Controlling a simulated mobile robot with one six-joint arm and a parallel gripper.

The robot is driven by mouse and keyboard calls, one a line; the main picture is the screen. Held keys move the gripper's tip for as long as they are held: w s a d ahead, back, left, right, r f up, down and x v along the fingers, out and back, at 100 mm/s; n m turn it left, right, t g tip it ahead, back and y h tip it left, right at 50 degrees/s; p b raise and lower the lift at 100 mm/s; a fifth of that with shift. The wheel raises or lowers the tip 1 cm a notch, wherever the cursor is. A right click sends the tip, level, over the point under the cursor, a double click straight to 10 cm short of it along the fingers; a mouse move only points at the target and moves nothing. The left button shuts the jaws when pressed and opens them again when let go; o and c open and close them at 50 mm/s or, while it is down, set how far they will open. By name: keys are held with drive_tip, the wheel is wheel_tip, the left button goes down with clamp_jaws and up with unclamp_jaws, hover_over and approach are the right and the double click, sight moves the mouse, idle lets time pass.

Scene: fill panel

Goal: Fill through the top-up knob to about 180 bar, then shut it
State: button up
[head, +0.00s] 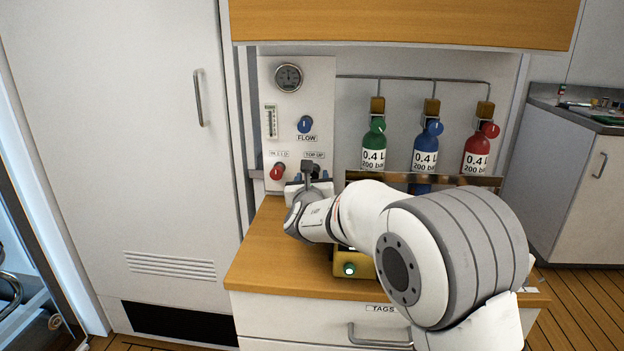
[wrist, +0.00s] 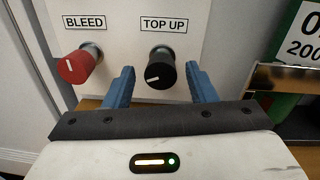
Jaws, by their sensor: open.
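The black top-up knob (wrist: 160,70) sits under the TOP UP label on the white panel (head: 328,110). Its white mark points left and slightly down in the wrist view. My gripper (wrist: 163,80) is open, with one blue finger on each side of the knob; I cannot tell whether either touches it. In the head view my gripper (head: 308,174) is at the panel's lower right, and the arm hides part of it. The round gauge (head: 289,78) is at the panel's top; its needle is too small to read.
The red bleed knob (wrist: 80,64) is close to my left finger. The blue flow knob (head: 305,124) is above. Green (head: 374,145), blue (head: 426,148) and red (head: 478,148) cylinders stand at the right behind a rail. A yellow box (head: 358,264) is partly hidden by my arm.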

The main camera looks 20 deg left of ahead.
drive_tip(key=v, duration=0.7)
drive_tip(key=shift+s+p, duration=0.3)
